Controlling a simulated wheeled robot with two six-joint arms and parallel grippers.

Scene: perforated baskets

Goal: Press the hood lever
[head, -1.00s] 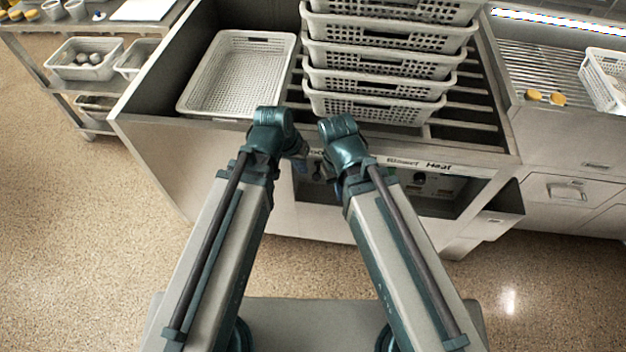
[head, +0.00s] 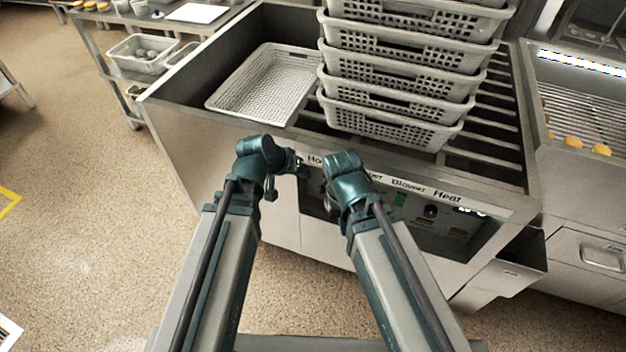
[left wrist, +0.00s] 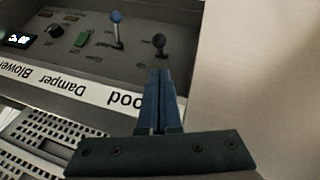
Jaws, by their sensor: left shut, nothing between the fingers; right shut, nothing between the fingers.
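In the left wrist view, which shows the panel upside down, a short lever with a black knob (left wrist: 160,42) stands on the dark control panel, on the side of the partly hidden Hood label (left wrist: 124,99). A lever with a blue knob (left wrist: 116,18) stands beside it. My left gripper (left wrist: 157,74) is shut and empty, its fingertips pointing toward the black-knobbed lever with a gap in the picture; contact is not seen. In the head view the left gripper (head: 297,163) is by the Hood end of the panel. My right gripper (head: 329,204) is shut and empty in front of the panel.
A green switch (left wrist: 82,39) and a dark dial (left wrist: 55,31) sit further along the panel. Stacked perforated baskets (head: 400,95) stand on the machine above my right gripper, with a single basket (head: 222,103) to their left. Open floor lies to the left.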

